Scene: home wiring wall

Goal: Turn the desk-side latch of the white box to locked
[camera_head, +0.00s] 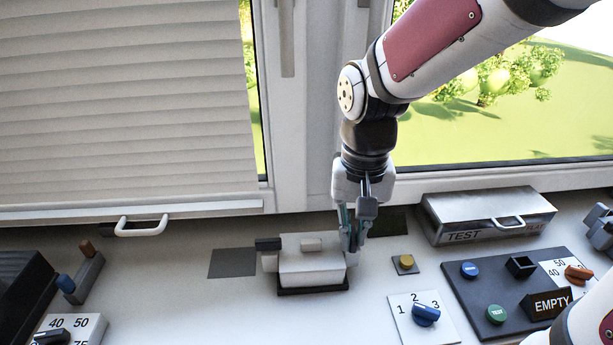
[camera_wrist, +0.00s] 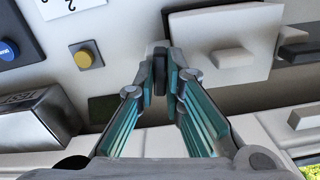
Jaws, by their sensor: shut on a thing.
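The white box (camera_head: 312,268) stands on a dark base on the counter, with a small light block on its lid. It also shows in the wrist view (camera_wrist: 205,35). A dark latch handle (camera_head: 268,244) sticks out at its left side in the head view. My gripper (camera_head: 352,243) points down at the box's right side. In the wrist view its teal-padded fingers (camera_wrist: 160,75) are closed around the other dark latch (camera_wrist: 160,58), which looks upright beside the box. The fingers mostly hide this latch in the head view.
A metal TEST box (camera_head: 480,215) and a yellow button (camera_head: 406,262) stand to the right. Further right are a blue rotary knob (camera_head: 426,314) and a dark control panel (camera_head: 480,290). A dark flat patch (camera_head: 232,263) lies left of the box. The window is close behind.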

